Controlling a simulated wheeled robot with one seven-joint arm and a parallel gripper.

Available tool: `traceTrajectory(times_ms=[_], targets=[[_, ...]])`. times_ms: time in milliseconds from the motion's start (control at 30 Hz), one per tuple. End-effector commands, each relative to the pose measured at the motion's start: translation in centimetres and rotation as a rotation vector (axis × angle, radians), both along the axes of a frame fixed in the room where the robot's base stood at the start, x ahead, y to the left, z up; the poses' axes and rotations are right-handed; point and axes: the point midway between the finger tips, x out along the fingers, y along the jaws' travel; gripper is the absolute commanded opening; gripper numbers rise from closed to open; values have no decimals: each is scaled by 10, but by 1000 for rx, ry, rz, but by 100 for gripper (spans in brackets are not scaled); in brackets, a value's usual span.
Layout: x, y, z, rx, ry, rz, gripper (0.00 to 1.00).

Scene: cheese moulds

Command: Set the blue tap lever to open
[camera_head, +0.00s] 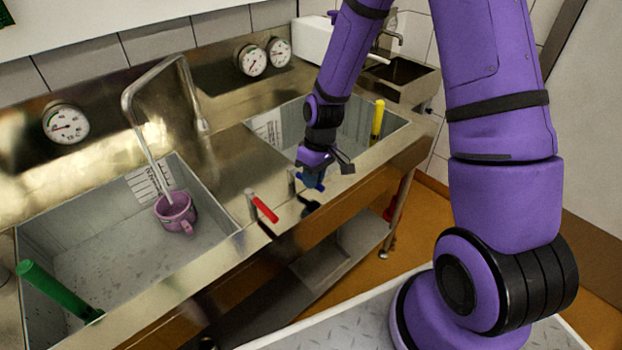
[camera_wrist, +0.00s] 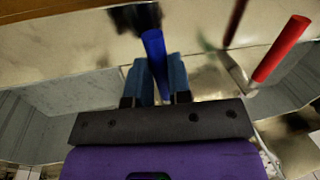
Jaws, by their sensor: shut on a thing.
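The blue tap lever (camera_wrist: 154,52) shows in the wrist view between the two fingers of my gripper (camera_wrist: 157,78), which is shut on it. In the head view my gripper (camera_head: 318,170) is at the front rim of the steel counter, between the two basins, and the blue lever (camera_head: 312,181) is mostly hidden under it. The red tap lever (camera_head: 263,207) is to the left of my gripper; it also shows at the right of the wrist view (camera_wrist: 280,50). Whether the blue lever's valve is open cannot be seen.
A bent spout (camera_head: 131,105) runs water into a pink mug (camera_head: 175,212) in the left basin (camera_head: 100,262). A green handle (camera_head: 58,289) stands in that basin, a yellow one (camera_head: 378,118) in the right basin. Dials (camera_head: 252,61) are on the back panel.

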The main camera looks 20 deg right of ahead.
Motion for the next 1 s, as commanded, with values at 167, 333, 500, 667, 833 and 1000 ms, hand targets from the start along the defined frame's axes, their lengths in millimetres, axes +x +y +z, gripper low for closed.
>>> traceTrajectory(times_ms=[167,333,500,667,833,1000], targets=[[7,-10,0,0,0,148,0],[15,-19,0,0,0,310,0],[25,-27,0,0,-1,472,0],[35,-32,0,0,-1,619,0],[45,-36,0,0,-1,756,0],[52,-38,0,0,-1,863,0]])
